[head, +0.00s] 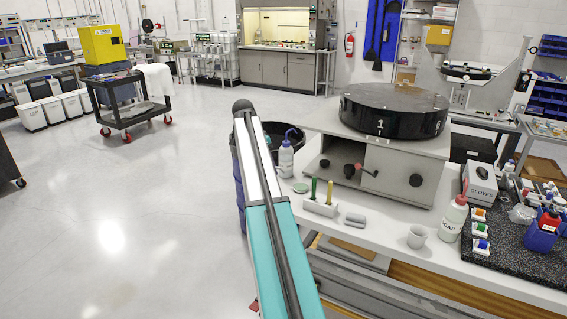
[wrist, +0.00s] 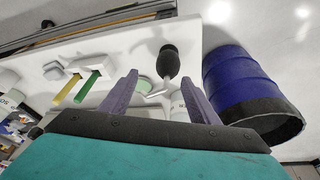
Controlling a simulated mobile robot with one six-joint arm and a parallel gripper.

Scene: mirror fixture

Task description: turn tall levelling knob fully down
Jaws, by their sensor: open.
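The mirror fixture (head: 487,92), a pale frame with an upright plate, stands at the back right in the head view. It is small there, and I cannot single out a tall levelling knob on it. My gripper (wrist: 160,77) is open in the wrist view, its two purple-grey fingers apart with nothing clasped. A dark bulb-shaped item (wrist: 169,61) with a pale stem shows beyond and between the fingertips. I cannot tell what it is, and it appears clear of both fingers. In the head view my arm hides the gripper.
A grey box with a black drum (head: 395,112) stands on the white bench, with dark knobs and a red one on its front. A wash bottle (head: 286,160), a holder with green and yellow handles (head: 320,206) and a soap bottle (head: 454,220) are nearby. A blue barrel (wrist: 245,85) stands beside the bench.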

